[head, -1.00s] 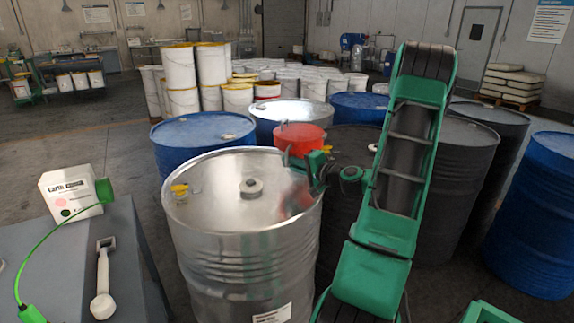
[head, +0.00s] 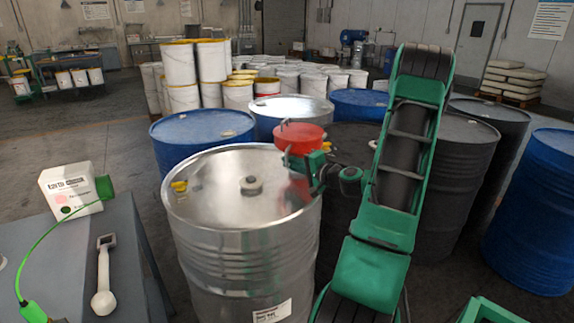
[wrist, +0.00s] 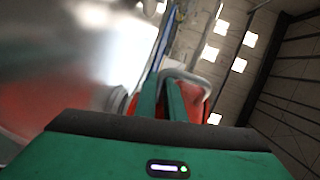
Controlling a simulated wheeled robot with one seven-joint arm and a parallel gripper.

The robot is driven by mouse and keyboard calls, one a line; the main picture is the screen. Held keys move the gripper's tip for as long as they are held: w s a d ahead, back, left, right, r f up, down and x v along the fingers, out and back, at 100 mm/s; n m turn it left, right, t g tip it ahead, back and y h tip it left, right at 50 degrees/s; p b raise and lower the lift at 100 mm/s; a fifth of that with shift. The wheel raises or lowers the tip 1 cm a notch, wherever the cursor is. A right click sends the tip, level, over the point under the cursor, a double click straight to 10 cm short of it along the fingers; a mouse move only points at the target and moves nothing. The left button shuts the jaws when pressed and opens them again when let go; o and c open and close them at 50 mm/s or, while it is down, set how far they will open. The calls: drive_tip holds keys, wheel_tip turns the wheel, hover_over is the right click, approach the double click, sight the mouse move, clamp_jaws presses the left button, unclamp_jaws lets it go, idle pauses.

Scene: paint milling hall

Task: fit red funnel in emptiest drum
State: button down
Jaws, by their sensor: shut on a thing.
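The red funnel (head: 300,138) is held above the far right rim of the silver drum in the head view. My gripper (head: 298,160) is shut on it. In the wrist view the funnel (wrist: 196,97) shows red behind my gripper's fingers (wrist: 162,98), with a grey curved handle. The silver drum (head: 245,240) stands upright in front, with a bung (head: 251,185) near the middle of its lid and a yellow cap (head: 179,187) at its left rim. Blue drums (head: 203,128) and dark drums (head: 470,150) stand around it. How full each drum is cannot be seen.
Several white pails (head: 182,95) are stacked behind. A blue drum (head: 540,215) stands at the right.

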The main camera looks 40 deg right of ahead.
drive_tip(key=shift+f, duration=0.5)
idle(0.3)
drive_tip(key=shift+r, duration=0.25)
drive_tip(key=shift+r, duration=1.05)
drive_tip(key=shift+f, duration=0.15)
drive_tip(key=shift+f, duration=0.45)
drive_tip(key=shift+f, duration=0.7)
idle(0.9)
drive_tip(key=shift+r, duration=0.2)
drive_tip(key=shift+r, duration=1.15)
drive_tip(key=shift+f, duration=0.25)
